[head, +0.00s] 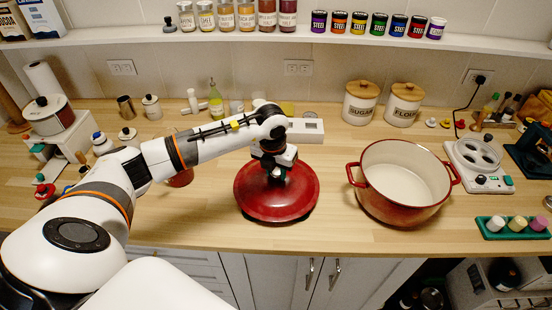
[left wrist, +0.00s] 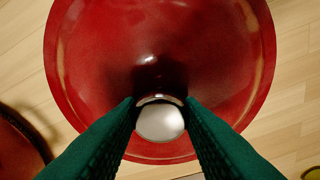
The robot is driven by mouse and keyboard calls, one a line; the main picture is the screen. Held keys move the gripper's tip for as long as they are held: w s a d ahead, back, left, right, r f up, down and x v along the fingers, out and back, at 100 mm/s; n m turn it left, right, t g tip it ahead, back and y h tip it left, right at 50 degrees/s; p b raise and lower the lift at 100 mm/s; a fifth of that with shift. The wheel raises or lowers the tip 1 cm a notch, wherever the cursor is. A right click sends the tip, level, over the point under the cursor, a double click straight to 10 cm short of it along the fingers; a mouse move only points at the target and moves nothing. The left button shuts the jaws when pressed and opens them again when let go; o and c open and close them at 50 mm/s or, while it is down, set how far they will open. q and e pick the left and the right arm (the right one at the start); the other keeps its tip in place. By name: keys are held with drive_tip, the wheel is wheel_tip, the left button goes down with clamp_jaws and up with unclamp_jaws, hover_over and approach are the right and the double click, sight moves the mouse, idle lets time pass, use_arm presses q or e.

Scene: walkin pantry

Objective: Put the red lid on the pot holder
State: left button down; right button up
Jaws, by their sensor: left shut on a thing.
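The red lid (head: 262,200) is a wide, round, shallow dome near the front edge of the wooden counter. My left gripper (head: 276,172) comes down on it from above. In the left wrist view, its two green fingers (left wrist: 160,115) close on the pale round knob (left wrist: 160,123) of the lid. The lid looks level; whether it touches the counter or hangs just above it I cannot tell. I cannot make out a pot holder for certain; the lid and my arm hide part of the counter. My right gripper is not in view.
An open red pot (head: 405,182) with a cream inside stands right of the lid. A white appliance (head: 478,166) and a green tray (head: 512,233) are farther right. Sugar (head: 361,103) and flour (head: 403,104) canisters stand behind. Bare counter lies between lid and pot.

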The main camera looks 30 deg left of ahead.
use_arm(q)
drive_tip(key=shift+w+f, duration=0.1)
drive_tip(key=shift+f, duration=0.2)
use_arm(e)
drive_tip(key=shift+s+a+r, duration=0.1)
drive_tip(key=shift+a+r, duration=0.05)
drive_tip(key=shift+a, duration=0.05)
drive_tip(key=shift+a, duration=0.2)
use_arm(q)
drive_tip(key=c, duration=1.4)
unclamp_jaws()
drive_tip(key=shift+f, duration=0.25)
drive_tip(key=o, duration=0.4)
drive_tip(key=shift+r, duration=0.1)
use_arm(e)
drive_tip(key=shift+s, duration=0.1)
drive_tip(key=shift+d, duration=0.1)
